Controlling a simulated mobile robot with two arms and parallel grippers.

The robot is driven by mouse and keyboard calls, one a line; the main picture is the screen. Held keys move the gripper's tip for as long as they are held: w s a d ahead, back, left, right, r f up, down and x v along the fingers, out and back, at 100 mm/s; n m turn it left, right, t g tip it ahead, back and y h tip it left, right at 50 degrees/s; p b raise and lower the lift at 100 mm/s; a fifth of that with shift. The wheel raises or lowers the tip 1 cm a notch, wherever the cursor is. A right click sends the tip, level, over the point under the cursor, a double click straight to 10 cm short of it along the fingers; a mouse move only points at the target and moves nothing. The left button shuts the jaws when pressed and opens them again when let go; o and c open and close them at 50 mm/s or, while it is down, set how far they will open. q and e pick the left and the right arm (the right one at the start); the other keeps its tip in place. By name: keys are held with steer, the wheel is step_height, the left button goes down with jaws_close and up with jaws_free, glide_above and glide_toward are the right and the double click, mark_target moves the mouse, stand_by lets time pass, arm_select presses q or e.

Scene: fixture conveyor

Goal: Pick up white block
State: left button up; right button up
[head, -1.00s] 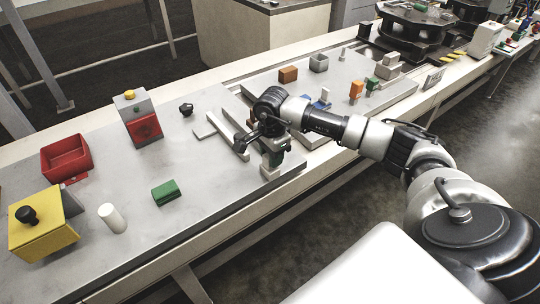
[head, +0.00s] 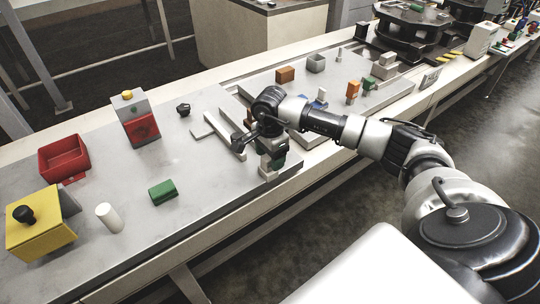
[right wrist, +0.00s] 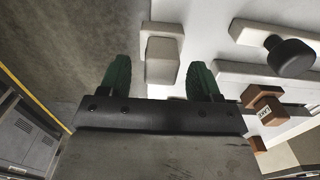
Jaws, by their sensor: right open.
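The white block (right wrist: 163,60) is a pale, upright block, seen from above in the right wrist view between the two green fingertips. In the head view the white block (head: 267,174) stands near the front edge of the grey work surface, partly hidden by my gripper. My right gripper (right wrist: 161,80) is open, with a gap between each finger and the block. In the head view my right gripper (head: 273,162) points down right at the block. My left gripper is not in view.
Pale bars (head: 219,130) lie just behind the gripper. A green block (head: 162,192), a white cylinder (head: 109,217), a yellow box (head: 38,236) and a red bin (head: 64,157) are to the left. An orange block (head: 285,75) sits farther back right. The surface left of the gripper is mostly clear.

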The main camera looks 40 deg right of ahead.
step_height(320, 180, up, 11)
steer(key=shift+f, duration=0.2)
stand_by(0.3)
